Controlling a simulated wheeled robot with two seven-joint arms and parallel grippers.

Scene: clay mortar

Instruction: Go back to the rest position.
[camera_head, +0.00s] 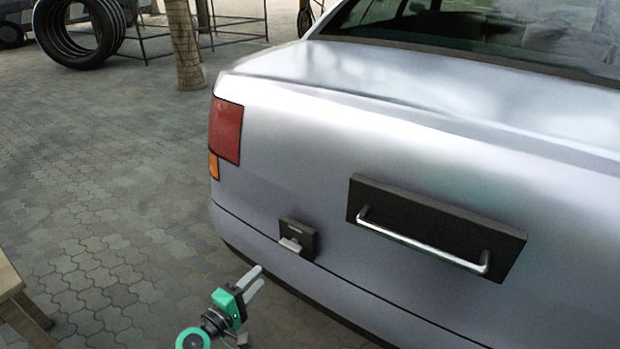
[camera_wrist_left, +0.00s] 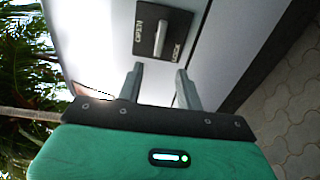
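My left gripper (camera_head: 254,281) is at the bottom of the head view, apart from the rear of a silver car (camera_head: 300,130). In the left wrist view its two grey fingers (camera_wrist_left: 159,88) stand apart with nothing between them. Beyond the fingers is a small black plate with a light lever (camera_wrist_left: 158,33) and lettering beside it. The same small black plate (camera_head: 306,238) with its lever is on the car's rear, below the tail light, in the head view. My right gripper is not in either view.
A black panel with a chrome bar handle (camera_head: 424,240) is on the car's rear. A wooden table edge (camera_head: 14,290) is at the lower left. Tyres (camera_head: 80,30) and a tree trunk (camera_head: 184,45) stand at the back left. The paved ground (camera_head: 110,180) left of the car is clear.

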